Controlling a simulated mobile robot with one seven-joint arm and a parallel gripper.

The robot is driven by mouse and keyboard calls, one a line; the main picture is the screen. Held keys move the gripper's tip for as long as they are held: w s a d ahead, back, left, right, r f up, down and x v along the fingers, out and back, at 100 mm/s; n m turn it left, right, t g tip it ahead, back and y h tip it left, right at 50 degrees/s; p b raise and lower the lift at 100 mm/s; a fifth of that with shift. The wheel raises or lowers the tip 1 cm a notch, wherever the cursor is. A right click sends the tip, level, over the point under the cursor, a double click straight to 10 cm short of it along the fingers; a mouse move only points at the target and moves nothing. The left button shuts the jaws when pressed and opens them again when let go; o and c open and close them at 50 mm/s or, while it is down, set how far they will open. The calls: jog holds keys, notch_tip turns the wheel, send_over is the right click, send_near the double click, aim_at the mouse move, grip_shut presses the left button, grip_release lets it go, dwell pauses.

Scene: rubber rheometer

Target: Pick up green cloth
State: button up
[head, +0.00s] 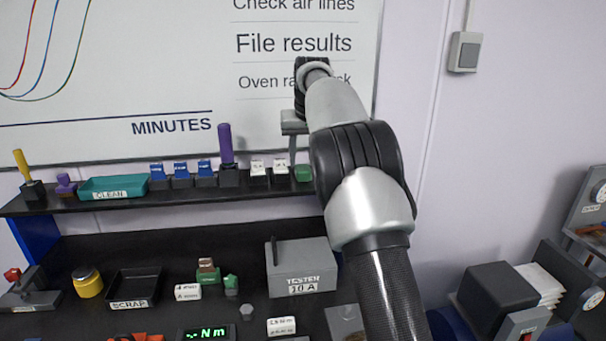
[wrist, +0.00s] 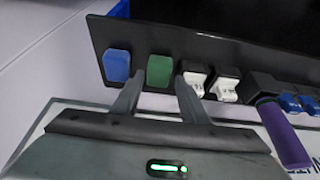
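A small green block-like piece, taken to be the green cloth (head: 303,173), sits on the upper black shelf beside two white-topped items. In the wrist view the green cloth (wrist: 159,70) lies between and beyond my fingertips. My gripper (wrist: 157,90) is open, with a finger to each side of the cloth and nothing held. In the head view my gripper (head: 293,158) hangs just above the shelf near the cloth. My arm hides the shelf to the right of it.
A blue piece (wrist: 117,66) is close on one side of the cloth, and a white-topped item (wrist: 194,82) on the other. A purple-handled tool (head: 226,145) stands upright farther left. A grey tester box (head: 300,267) stands below. The whiteboard wall (head: 180,60) is behind the shelf.

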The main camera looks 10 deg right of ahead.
aim_at(304, 169)
jog(key=x, duration=0.4)
jog(key=shift+w+f, duration=0.15)
jog(key=shift+f, duration=0.2)
jog(key=c, duration=0.7)
jog(key=shift+r, duration=0.1)
jog(key=shift+r, duration=0.45)
notch_tip(304, 169, up, 6)
jog(key=p, duration=0.2)
jog(key=shift+d+r+p, duration=0.1)
jog(key=shift+r+p, duration=0.05)
jog(key=shift+p, duration=0.2)
jog(key=s+b, duration=0.9)
jog(key=s, duration=1.1)
jog(key=shift+b, duration=0.35)
jog(key=shift+f, duration=0.2)
